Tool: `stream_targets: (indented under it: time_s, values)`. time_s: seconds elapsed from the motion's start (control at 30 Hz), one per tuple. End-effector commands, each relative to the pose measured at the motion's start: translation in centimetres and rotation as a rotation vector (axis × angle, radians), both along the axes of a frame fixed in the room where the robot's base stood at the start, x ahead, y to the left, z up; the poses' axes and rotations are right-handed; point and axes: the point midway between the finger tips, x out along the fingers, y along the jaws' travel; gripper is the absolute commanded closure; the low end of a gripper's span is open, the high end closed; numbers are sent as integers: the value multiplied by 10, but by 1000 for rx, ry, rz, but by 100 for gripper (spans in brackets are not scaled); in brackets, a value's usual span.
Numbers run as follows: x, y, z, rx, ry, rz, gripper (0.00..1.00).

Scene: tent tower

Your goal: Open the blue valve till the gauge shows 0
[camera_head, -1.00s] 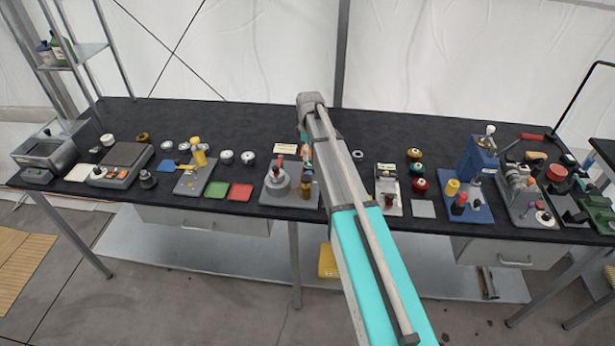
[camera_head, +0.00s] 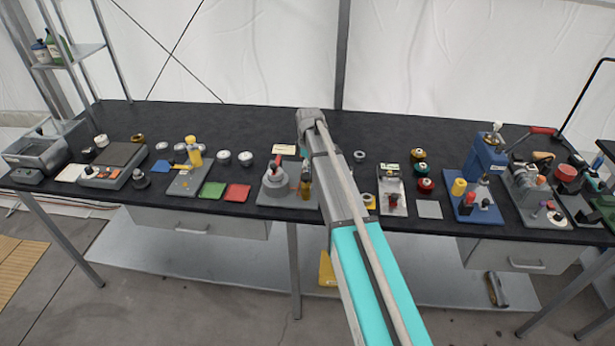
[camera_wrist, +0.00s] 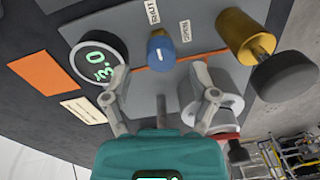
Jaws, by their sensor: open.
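The blue valve (camera_wrist: 161,48) is a small knob with a pale mark on a grey panel (camera_wrist: 205,25) in the wrist view. "SHUT" and "OPEN" labels stand beside it, and an orange line runs by it. The round gauge (camera_wrist: 97,62) to its left shows green digits, tilted, apparently a 3 and a 0. My gripper (camera_wrist: 160,82) is open, its fingers spread below the knob in the picture, with nothing between them. Contact with the knob cannot be made out. In the head view the panel (camera_head: 270,200) is partly behind my arm, and the knob cannot be made out.
A brass cylinder with a dark round end (camera_wrist: 247,38) stands right of the valve. A white round part (camera_wrist: 218,108) is close to my right finger. An orange card (camera_wrist: 46,80) and a label card (camera_wrist: 83,110) lie left. Other stations crowd the black table (camera_head: 235,117) both sides.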

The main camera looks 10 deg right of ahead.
Motion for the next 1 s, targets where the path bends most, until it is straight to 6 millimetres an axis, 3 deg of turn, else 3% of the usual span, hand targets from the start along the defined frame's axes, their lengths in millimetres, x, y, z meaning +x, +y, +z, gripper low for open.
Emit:
stream_targets:
  time_s: [0.3,0.77,1.0]
  values:
    - [-1,0,-19,0,0,0,24]
    - [-1,0,-21,0,0,0,24]
    - [-1,0,-21,0,0,0,67]
